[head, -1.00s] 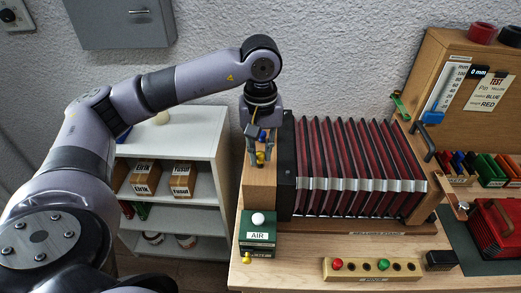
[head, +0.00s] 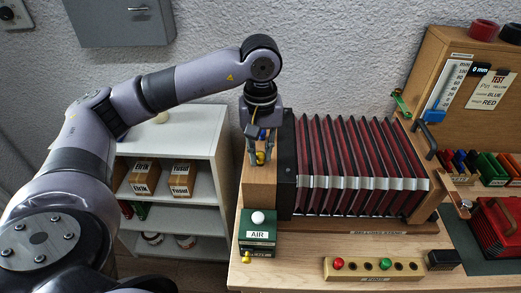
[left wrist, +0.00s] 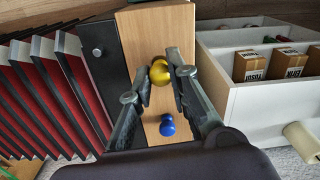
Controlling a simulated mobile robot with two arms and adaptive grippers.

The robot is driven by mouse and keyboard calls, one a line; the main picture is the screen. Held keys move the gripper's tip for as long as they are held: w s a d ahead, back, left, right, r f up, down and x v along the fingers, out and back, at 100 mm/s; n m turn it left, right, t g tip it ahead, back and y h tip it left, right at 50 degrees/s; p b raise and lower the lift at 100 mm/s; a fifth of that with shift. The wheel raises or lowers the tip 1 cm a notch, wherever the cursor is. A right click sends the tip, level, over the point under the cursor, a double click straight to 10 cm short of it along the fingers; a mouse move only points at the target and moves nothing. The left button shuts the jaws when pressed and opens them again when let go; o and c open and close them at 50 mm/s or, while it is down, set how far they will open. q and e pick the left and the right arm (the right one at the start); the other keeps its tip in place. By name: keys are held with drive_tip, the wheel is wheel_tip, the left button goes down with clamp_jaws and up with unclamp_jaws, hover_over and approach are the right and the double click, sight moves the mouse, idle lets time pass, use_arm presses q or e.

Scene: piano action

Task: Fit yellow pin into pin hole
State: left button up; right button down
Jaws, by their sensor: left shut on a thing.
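My left gripper (head: 258,158) is over the wooden block at the left end of the bellows, pointing down. It is shut on the yellow pin (left wrist: 160,72), whose round yellow head shows between the fingertips in the left wrist view. The pin also shows in the head view (head: 261,157). The wooden block (left wrist: 158,30) lies right under it. A blue pin (left wrist: 167,126) stands on the same block, near the gripper's palm. The pin's lower end and any hole under it are hidden, so I cannot tell how deep it sits. My right gripper is not in view.
The red-and-black bellows (head: 360,165) stands right beside the block. An AIR box (head: 257,238) with a white knob is in front. A pin rack (head: 350,277) holds a red and a green pin among empty holes. A white shelf (head: 205,150) stands to the left.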

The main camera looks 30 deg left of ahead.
use_arm(q)
drive_tip(key=o, duration=0.9)
drive_tip(key=shift+o, duration=0.5)
drive_tip(key=shift+o, duration=0.8)
drive_tip(key=shift+r, duration=0.2)
drive_tip(key=shift+r+p, duration=2.1)
drive_tip(key=shift+r, duration=1.55)
drive_tip(key=shift+f, duration=0.1)
